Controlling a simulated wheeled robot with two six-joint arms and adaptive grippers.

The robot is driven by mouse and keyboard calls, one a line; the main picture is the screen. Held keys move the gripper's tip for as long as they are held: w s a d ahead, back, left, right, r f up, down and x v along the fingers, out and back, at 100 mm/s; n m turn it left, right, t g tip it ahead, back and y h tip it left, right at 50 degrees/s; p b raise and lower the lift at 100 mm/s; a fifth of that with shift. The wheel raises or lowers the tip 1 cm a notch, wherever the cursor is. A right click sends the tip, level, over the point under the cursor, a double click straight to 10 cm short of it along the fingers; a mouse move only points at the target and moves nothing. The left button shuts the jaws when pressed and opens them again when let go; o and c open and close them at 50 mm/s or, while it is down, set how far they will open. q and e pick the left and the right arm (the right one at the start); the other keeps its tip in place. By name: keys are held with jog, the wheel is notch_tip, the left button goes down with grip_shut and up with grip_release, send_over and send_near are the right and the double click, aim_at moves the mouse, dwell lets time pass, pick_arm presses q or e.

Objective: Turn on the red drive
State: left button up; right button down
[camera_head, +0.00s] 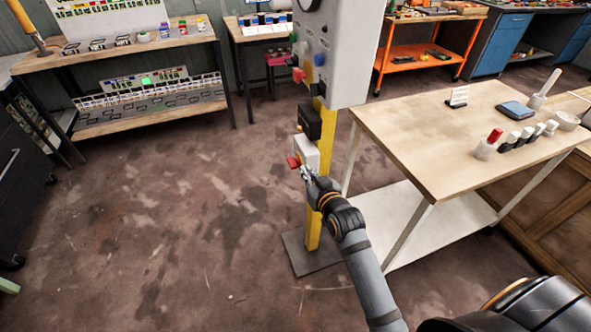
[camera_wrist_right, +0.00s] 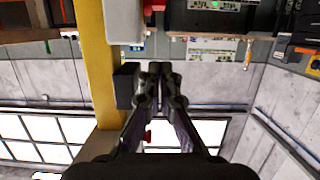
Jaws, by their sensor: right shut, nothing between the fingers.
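A small white box (camera_head: 307,151) with a red knob (camera_head: 293,162) on its face is fixed low on a yellow post (camera_head: 313,220). My right gripper (camera_head: 306,171) is shut and empty, with its tips close to the red knob; I cannot tell if they touch it. In the right wrist view, the shut fingertips (camera_wrist_right: 160,68) are below and right of the white box (camera_wrist_right: 122,20). The red knob (camera_wrist_right: 154,5) shows at the top edge there. My left gripper is not in view.
A black box (camera_head: 309,122) sits above the white box on the post. Higher up is a grey panel (camera_head: 340,60) with another red part (camera_head: 298,75). A wooden-topped table (camera_head: 430,150) stands close to the right of the post. The floor to the left is open.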

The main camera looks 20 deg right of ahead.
send_over(296, 167)
jog(key=s, duration=0.1)
notch_tip(296, 167, down, 3)
jog(key=shift+s+a+f+b, duration=0.2)
jog(key=shift+f+b, duration=0.1)
jog(key=shift+f, duration=0.35)
jog(key=shift+s+a+f+b, duration=0.2)
jog(key=shift+f+b, duration=0.1)
jog(key=shift+f, duration=0.85)
